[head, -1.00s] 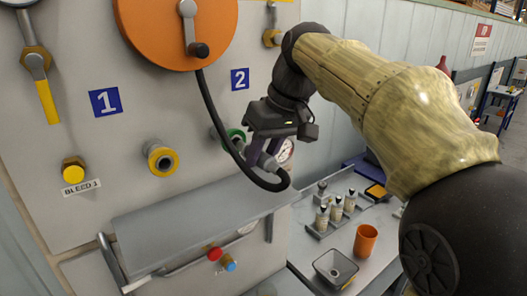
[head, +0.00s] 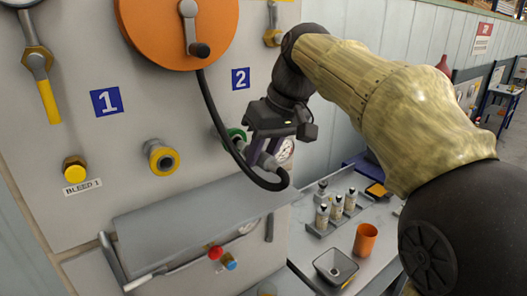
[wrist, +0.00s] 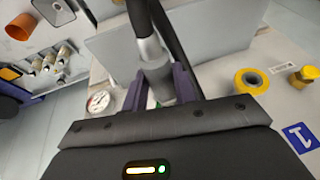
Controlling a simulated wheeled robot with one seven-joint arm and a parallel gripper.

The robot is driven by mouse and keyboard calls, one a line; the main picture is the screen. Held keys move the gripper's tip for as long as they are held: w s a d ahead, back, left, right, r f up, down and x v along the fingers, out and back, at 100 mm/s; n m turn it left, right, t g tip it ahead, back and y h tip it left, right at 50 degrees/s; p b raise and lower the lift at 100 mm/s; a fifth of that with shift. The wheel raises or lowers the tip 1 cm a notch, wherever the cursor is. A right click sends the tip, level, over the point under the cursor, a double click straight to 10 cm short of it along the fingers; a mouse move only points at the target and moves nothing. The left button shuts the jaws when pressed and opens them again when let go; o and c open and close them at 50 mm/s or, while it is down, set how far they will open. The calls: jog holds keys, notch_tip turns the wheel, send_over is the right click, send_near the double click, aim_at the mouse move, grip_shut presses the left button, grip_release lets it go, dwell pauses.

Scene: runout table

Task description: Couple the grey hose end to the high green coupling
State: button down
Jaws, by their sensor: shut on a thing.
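My gripper (head: 262,152) is shut on the grey hose end (wrist: 157,78), which sits between its two purple fingers in the wrist view. The black hose (head: 213,112) runs from the orange reel down and loops up into the hose end. The green coupling (head: 237,134) is on the panel just left of and behind my gripper in the head view, partly hidden by it and the hose. In the wrist view only a sliver of green shows beyond the hose end. I cannot tell whether the hose end touches the coupling.
A yellow coupling (head: 162,157) is left of the green one. A sloping grey shelf (head: 190,212) juts out below. Bottles (head: 335,208), an orange cup (head: 365,240) and a dark square bowl (head: 335,268) stand on the bench at right. A gauge (wrist: 100,102) is near my fingers.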

jog(key=shift+w+a+r+p, duration=0.1)
jog(key=shift+w+a+p, duration=0.6)
jog(key=shift+w, duration=0.2)
jog(key=shift+w+a+p, duration=0.55)
jog(key=shift+w+p, duration=0.2)
jog(key=shift+w, duration=0.15)
dwell(0.6)
jog(key=c, duration=1)
grip_release()
jog(key=shift+w+a, duration=0.1)
jog(key=shift+w, duration=0.05)
jog(key=shift+c, duration=0.2)
jog(key=p+v, duration=0.1)
jog(key=v, duration=1.6)
jog(key=shift+p, duration=0.4)
jog(key=shift+r, duration=0.1)
